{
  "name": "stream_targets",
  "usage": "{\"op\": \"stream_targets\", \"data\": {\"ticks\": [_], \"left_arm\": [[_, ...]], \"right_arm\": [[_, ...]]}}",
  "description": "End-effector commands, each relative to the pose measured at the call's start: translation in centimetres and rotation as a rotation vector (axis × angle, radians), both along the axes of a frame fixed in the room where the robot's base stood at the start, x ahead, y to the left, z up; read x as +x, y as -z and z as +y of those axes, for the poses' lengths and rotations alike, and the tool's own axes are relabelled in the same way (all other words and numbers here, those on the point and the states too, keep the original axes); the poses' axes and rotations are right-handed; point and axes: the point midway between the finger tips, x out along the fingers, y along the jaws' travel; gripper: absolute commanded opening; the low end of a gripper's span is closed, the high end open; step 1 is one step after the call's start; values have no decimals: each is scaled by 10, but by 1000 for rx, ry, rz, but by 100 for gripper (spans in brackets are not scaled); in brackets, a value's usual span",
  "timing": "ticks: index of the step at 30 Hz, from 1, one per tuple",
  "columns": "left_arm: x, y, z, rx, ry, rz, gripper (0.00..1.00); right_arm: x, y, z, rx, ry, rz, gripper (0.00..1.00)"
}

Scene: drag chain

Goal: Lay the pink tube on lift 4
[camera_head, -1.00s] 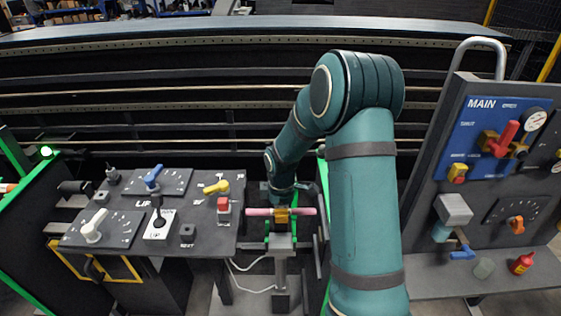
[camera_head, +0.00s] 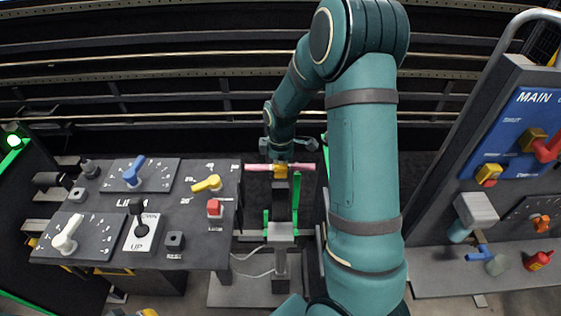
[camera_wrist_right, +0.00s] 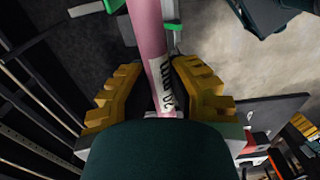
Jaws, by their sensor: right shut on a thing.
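The pink tube (camera_head: 303,166) lies crosswise in my right gripper (camera_head: 280,170), with an end showing on each side of the yellow fingers. In the right wrist view the tube (camera_wrist_right: 150,42) runs between the ribbed yellow fingers of the gripper (camera_wrist_right: 158,88), with a dark-printed white label on it. A lift (camera_head: 281,232) with a grey head and green uprights stands below the tube in the head view. The tube shows above its grey head, near the tops of the green uprights. I cannot read a number on this lift. My left gripper is not in view.
A grey control desk (camera_head: 190,232) with levers, knobs and a red button (camera_head: 214,207) stands left of the lift. The blue MAIN panel (camera_head: 522,120) and its shelf (camera_head: 445,277) stand at the right. Dark rails (camera_head: 150,97) cross behind.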

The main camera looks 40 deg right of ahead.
Motion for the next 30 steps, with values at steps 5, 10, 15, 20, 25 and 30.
{"op": "stream_targets", "data": {"ticks": [5,10,15,20,25,30], "left_arm": [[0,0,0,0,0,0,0],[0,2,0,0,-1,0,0],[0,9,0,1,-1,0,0],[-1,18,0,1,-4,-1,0],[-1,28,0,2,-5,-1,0],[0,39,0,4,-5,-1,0]], "right_arm": [[0,0,0,0,0,0,0],[-1,1,-1,2,1,1,0],[-1,9,-1,3,-1,2,0],[-1,21,-1,3,-1,2,0],[-1,34,-1,3,-1,2,0],[-1,46,-1,3,0,2,0]]}}
